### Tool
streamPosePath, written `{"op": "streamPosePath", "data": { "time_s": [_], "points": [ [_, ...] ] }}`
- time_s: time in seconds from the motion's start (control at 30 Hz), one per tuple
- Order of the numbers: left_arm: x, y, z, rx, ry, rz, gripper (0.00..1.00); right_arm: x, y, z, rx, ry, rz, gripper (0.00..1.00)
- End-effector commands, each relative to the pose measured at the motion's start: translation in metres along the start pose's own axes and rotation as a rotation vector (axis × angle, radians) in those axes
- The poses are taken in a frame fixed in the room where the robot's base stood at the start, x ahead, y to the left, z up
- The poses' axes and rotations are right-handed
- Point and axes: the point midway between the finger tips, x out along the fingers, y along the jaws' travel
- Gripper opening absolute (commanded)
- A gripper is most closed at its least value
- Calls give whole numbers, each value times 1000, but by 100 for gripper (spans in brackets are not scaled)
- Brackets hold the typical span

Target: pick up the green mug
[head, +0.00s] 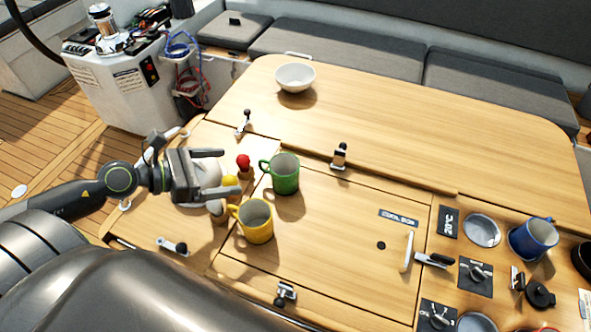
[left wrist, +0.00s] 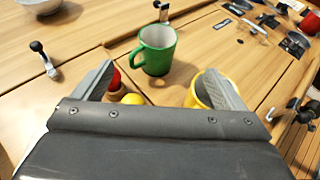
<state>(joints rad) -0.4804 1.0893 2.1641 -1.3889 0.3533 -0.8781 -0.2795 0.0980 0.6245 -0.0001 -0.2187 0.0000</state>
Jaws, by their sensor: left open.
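The green mug (head: 284,174) stands upright on the wooden table, its handle toward the left in the head view. In the left wrist view the green mug (left wrist: 156,50) is ahead of the fingers, between their directions and apart from them. My left gripper (head: 222,174) is open, to the left of the mug in the head view. In the left wrist view its two fingers (left wrist: 162,88) are spread with nothing gripped. My right gripper does not show.
A yellow mug (head: 256,222) stands close in front of the green one. Red (head: 243,161) and yellow (head: 230,181) round-topped items stand beside my left gripper. A white bowl (head: 295,77) is at the back; a blue mug (head: 534,237) is far right.

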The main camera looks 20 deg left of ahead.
Motion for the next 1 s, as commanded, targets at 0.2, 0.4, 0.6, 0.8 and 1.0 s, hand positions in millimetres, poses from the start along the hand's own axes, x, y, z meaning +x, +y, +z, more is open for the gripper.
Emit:
{"op": "streamPosePath", "data": {
  "time_s": [0.2, 0.4, 0.6, 0.8, 1.0],
  "points": [
    [19, 0, -1, -3, -4, 3, 92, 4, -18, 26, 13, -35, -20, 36],
    [44, 1, 0, -4, -6, 4, 92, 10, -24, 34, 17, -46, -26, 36],
    [72, 1, -1, -5, -6, 3, 92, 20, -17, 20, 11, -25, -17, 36],
    [100, 1, -2, -6, -4, 3, 92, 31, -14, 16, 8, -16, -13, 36],
    [115, 1, -1, -5, -1, 3, 92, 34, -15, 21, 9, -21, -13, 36]
  ]
}}
